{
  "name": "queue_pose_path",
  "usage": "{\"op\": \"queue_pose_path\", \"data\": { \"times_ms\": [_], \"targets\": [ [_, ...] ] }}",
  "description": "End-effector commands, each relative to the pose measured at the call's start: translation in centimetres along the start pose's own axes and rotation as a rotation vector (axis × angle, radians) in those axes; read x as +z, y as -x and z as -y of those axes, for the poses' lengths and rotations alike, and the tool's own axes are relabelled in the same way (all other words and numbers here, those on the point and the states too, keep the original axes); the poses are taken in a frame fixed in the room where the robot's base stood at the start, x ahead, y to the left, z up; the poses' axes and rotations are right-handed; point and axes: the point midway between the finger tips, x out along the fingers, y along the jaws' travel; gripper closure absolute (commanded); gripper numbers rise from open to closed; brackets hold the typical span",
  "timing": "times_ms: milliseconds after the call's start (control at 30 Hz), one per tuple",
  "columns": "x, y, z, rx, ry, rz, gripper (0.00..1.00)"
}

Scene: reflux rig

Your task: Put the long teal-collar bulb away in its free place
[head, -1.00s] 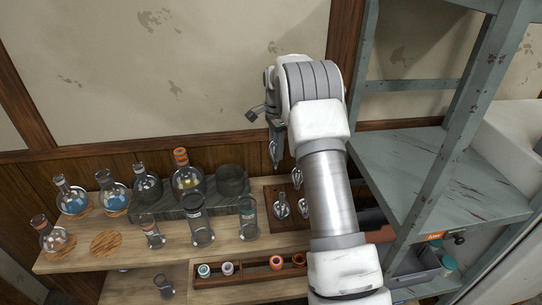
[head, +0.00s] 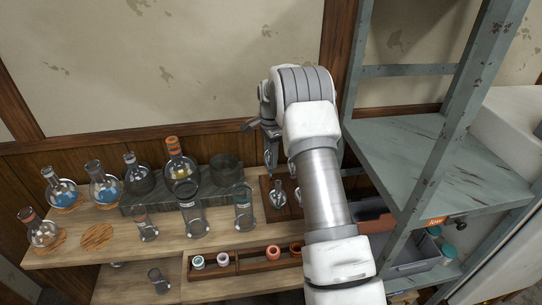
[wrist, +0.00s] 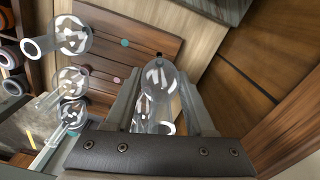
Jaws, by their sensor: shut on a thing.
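My gripper (wrist: 160,105) is shut on a clear glass bulb (wrist: 160,76), whose rounded end points away from the wrist. I cannot make out a teal collar on it; its neck is partly hidden between the fingers. In the head view my gripper (head: 270,150) hangs above the back of a dark wooden board (head: 266,212). The wrist view shows bare board (wrist: 140,22) with a teal dot (wrist: 125,43) and a pink dot (wrist: 116,79). The held bulb is right of both dots there; its height above the board is unclear.
Other glass bulbs (wrist: 72,36) lie at the board's left in the wrist view; one (head: 278,194) shows in the head view. A graduated cylinder (head: 243,208), flasks (head: 105,188) and a rack of coloured rings (head: 240,267) are left. A grey-green shelf (head: 440,170) stands right.

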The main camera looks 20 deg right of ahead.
Motion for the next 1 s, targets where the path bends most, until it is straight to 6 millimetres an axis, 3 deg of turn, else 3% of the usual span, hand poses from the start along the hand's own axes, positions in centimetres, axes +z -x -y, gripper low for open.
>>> {"op": "queue_pose_path", "data": {
  "times_ms": [233, 567, 1000],
  "targets": [
    [0.0, -0.3, 0.0, 0.000, 0.000, 0.000, 0.85],
    [-0.1, -2.4, -0.1, -0.006, 0.000, -0.002, 0.85],
    [0.0, -2.5, -0.1, -0.008, 0.001, -0.002, 0.85]
  ]
}}
